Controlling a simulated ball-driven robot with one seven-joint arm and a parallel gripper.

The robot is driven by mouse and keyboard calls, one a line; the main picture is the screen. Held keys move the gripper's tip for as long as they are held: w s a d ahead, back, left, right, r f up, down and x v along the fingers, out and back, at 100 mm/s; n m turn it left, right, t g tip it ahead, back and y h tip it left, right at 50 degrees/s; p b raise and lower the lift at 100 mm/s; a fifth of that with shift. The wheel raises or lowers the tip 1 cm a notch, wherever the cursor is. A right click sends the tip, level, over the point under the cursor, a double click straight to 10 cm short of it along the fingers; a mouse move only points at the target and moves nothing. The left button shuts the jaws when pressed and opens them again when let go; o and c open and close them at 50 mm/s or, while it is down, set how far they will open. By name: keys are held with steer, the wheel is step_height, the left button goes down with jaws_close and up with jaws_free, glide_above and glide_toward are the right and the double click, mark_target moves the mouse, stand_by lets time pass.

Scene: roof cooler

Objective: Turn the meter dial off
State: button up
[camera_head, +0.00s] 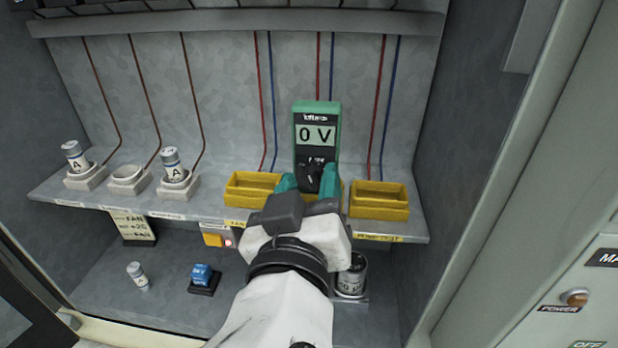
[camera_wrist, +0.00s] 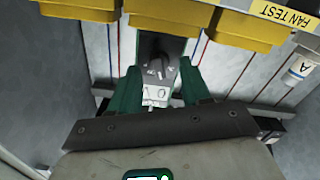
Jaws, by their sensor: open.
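The green meter (camera_head: 317,113) stands upright against the back wall at mid shelf, and its screen reads 0 V. Its dark dial (camera_head: 312,175) is low on its face, partly hidden by my gripper in the head view. The dial (camera_wrist: 157,68) also shows in the wrist view, between my two green fingers. My gripper (camera_head: 307,182) is open in front of the meter's lower part, one finger on each side of the dial. In the wrist view my gripper (camera_wrist: 160,90) holds nothing that I can see. I cannot tell contact or the dial's setting.
Yellow trays (camera_head: 379,204) (camera_head: 250,190) flank the meter on the shelf (camera_head: 115,202). White sockets with cylinders marked A (camera_head: 75,155) stand at left. Below are a loose cylinder (camera_head: 137,274), a blue part (camera_head: 202,274) and a larger can (camera_head: 352,275). Cabinet walls bound both sides.

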steer(key=shift+w, duration=0.25)
jaws_close()
stand_by(0.3)
